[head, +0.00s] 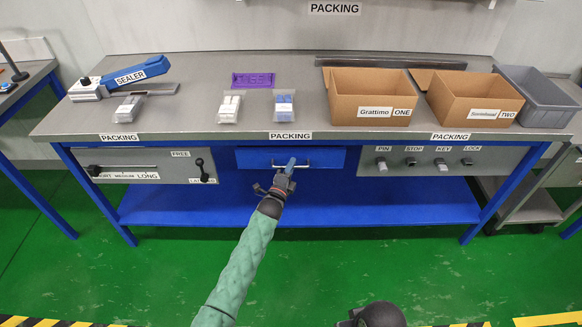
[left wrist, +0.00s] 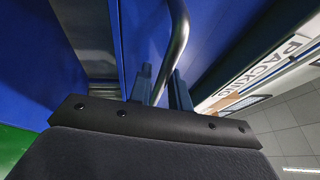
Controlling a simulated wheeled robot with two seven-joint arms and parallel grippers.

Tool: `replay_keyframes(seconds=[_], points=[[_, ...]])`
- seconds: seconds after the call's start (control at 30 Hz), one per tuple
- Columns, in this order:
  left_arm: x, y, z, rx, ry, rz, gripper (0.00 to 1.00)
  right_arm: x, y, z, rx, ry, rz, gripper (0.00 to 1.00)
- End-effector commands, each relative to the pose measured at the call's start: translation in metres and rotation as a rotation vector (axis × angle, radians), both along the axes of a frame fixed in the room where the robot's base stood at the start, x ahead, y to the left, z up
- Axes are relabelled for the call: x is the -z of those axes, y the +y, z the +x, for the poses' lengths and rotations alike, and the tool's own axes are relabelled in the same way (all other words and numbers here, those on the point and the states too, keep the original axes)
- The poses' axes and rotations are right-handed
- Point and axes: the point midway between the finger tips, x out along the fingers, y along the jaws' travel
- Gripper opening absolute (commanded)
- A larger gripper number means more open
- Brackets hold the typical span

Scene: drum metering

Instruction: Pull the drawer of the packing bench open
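The drawer (head: 255,159) is a blue front under the middle of the packing bench (head: 190,122). I see no clear gap around it in the head view, so it looks shut or nearly so. Its bar handle (head: 305,163) runs across the front. My right gripper is not in view.
Grey panels flank the drawer, with a lever (head: 203,170) at left and knobs (head: 412,162) at right. On the bench stand a sealer (head: 130,76), small packs, a purple tray (head: 253,80), two cartons (head: 345,98) and a grey bin (head: 550,112). The green floor in front is clear.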

Motion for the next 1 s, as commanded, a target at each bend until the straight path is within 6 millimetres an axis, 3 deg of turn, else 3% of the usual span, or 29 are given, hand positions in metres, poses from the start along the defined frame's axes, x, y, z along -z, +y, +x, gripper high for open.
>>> replay_keyframes(seconds=[0.1, 0.2, 0.23, 0.57, 0.77, 0.97, 1.0], points=[[0.000, 0.000, 0.000, 0.000, 0.000, 0.000, 0.19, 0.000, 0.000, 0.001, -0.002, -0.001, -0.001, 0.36], [0.000, 0.000, 0.000, 0.000, 0.000, -0.001, 0.02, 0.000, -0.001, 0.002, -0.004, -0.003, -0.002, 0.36], [0.000, 0.000, 0.000, 0.000, 0.000, -0.001, 0.00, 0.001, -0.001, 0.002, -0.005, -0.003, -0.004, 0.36], [0.000, 0.000, -0.004, 0.000, 0.001, -0.001, 0.00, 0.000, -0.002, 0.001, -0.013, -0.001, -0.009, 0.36], [0.000, 0.000, -0.026, 0.000, 0.003, -0.001, 0.00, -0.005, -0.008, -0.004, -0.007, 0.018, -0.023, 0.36], [0.000, 0.000, -0.063, 0.000, 0.004, -0.001, 0.00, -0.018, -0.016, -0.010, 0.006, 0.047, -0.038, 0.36], [0.001, 0.000, -0.072, 0.000, 0.005, -0.001, 0.00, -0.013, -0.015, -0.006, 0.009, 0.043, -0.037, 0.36]])
